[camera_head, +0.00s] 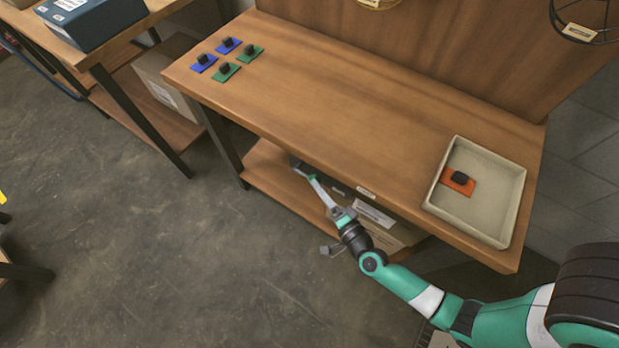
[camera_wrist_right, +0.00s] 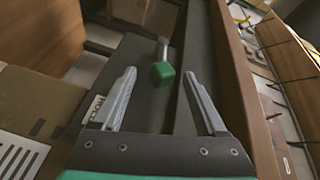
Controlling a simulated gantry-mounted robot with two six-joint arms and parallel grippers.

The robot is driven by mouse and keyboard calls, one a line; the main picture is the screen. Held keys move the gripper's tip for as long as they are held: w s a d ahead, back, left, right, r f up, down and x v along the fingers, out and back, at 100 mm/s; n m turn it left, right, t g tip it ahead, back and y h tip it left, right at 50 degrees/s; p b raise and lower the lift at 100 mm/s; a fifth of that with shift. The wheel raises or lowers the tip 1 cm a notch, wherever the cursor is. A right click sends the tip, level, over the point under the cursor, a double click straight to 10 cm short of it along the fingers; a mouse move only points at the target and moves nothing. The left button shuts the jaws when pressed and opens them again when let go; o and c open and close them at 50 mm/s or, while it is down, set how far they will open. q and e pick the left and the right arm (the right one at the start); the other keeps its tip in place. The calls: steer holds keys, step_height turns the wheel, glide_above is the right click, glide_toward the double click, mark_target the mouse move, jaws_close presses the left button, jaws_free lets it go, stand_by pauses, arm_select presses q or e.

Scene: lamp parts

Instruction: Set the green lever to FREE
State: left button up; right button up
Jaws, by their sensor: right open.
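The green lever shows in the right wrist view as a green knob (camera_wrist_right: 162,74) on a short metal rod, set on a dark grey housing. A pale label (camera_wrist_right: 95,108) sits on the housing at left, its text too blurred to read surely. My right gripper (camera_wrist_right: 172,92) is open, its two grey fingers apart with the knob seen between and slightly beyond their tips. Contact cannot be told. My left gripper is not in view.
Cardboard boxes (camera_head: 385,228) stand on the lower shelf.

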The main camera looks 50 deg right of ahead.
mark_target(309, 176)
steer(key=b+x, duration=0.1)
steer(key=x, duration=0.5)
jaws_close()
stand_by(0.3)
